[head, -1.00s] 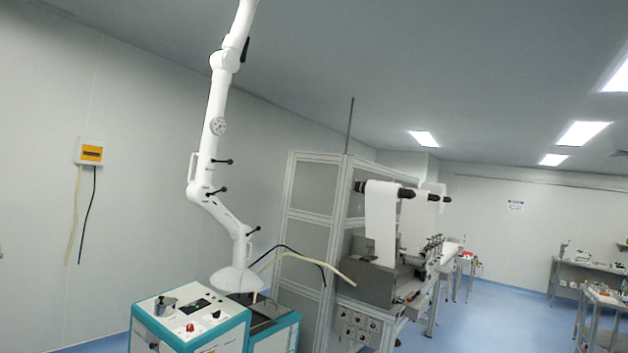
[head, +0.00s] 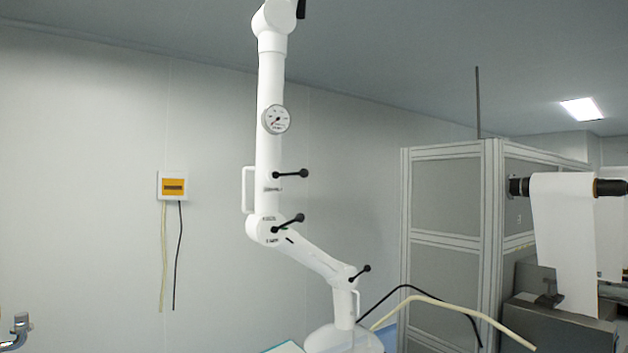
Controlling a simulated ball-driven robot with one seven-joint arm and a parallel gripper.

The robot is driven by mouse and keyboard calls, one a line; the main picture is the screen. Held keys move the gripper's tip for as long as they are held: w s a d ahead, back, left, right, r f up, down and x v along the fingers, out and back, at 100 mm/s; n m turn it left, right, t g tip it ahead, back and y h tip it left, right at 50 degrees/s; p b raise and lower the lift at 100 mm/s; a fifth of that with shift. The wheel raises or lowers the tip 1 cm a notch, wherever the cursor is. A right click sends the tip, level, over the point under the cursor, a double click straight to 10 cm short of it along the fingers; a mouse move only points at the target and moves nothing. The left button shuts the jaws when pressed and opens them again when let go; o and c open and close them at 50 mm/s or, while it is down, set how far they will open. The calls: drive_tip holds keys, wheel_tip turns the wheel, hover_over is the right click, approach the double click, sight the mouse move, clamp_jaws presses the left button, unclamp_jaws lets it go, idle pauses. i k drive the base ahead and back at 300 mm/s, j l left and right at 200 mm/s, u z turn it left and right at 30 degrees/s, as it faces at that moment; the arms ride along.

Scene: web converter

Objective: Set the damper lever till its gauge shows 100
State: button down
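A white jointed extraction arm rises in the middle of the head view. A round white gauge (head: 276,119) sits on its upright tube; its dark needle seems to point to the lower left, and its numbers are too small to read. Below the gauge, a black lever with a round knob (head: 291,174) points right, nearly level, with a small unreadable label beneath. A second black lever (head: 288,222) at the elbow joint tilts up to the right. A third (head: 360,273) is at the lower joint. I cannot tell by label which is the damper lever. My gripper is not in view.
A white bracket handle (head: 248,190) sticks out left of the tube. The arm's flared hood (head: 343,340) is at the bottom, with black and cream hoses (head: 455,308) beside it. A framed machine (head: 450,240) stands right. A yellow-fronted wall box (head: 173,187) hangs left.

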sight(304, 173)
drive_tip(key=i+l, duration=0.15)
drive_tip(key=i, duration=0.3)
drive_tip(key=i+l+u, duration=0.15)
drive_tip(key=i, duration=0.25)
drive_tip(key=i+l, duration=0.2)
drive_tip(key=i, duration=0.25)
drive_tip(key=i+l+u, duration=0.1)
drive_tip(key=i, duration=0.35)
drive_tip(key=l, duration=0.1)
